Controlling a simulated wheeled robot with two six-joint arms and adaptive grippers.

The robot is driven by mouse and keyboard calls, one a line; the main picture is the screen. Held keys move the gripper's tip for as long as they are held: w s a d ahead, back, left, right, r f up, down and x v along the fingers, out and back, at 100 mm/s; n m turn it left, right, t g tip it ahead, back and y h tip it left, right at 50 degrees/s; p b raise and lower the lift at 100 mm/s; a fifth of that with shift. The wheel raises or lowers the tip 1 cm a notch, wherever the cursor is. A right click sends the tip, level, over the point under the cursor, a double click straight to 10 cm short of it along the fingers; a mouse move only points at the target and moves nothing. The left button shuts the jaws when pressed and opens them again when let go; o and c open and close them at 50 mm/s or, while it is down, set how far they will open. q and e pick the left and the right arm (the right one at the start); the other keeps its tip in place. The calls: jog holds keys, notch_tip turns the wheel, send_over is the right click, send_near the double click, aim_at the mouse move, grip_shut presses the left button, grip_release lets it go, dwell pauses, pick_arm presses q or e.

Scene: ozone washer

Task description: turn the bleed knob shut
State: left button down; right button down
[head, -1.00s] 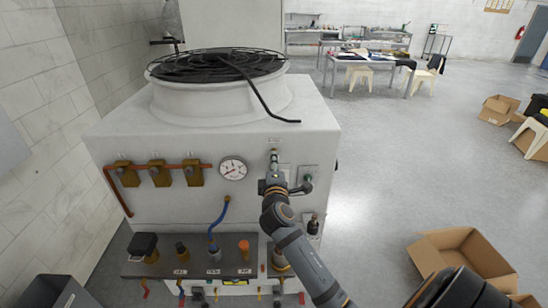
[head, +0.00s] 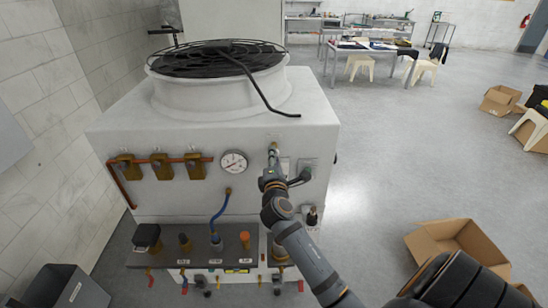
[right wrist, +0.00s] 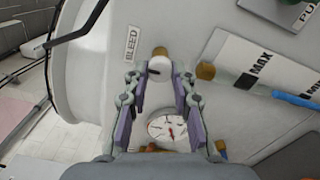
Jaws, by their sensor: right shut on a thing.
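The bleed knob (right wrist: 160,66) is a small pale round knob on the white machine wall, beside the label BLEED (right wrist: 131,43) in the right wrist view. A brass fitting shows just behind it. My right gripper (right wrist: 160,74) has its two fingers on either side of the knob and is shut on it. In the head view my right gripper (head: 274,157) is at the upper right of the machine front, right of the gauge, and hides the knob. My left gripper is in neither view.
The white machine (head: 210,205) carries a round gauge (head: 233,163), brass valves on a copper pipe, and a fan (head: 215,60) on top. A blue hose and a grey panel (head: 200,252) with fittings sit below. An open cardboard box (head: 460,245) stands on the floor at right.

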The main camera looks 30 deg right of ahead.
jog(key=c, duration=1.1)
grip_release()
jog(key=v, duration=0.7)
jog(key=shift+s+a, duration=0.2)
jog(key=shift+f, duration=0.1)
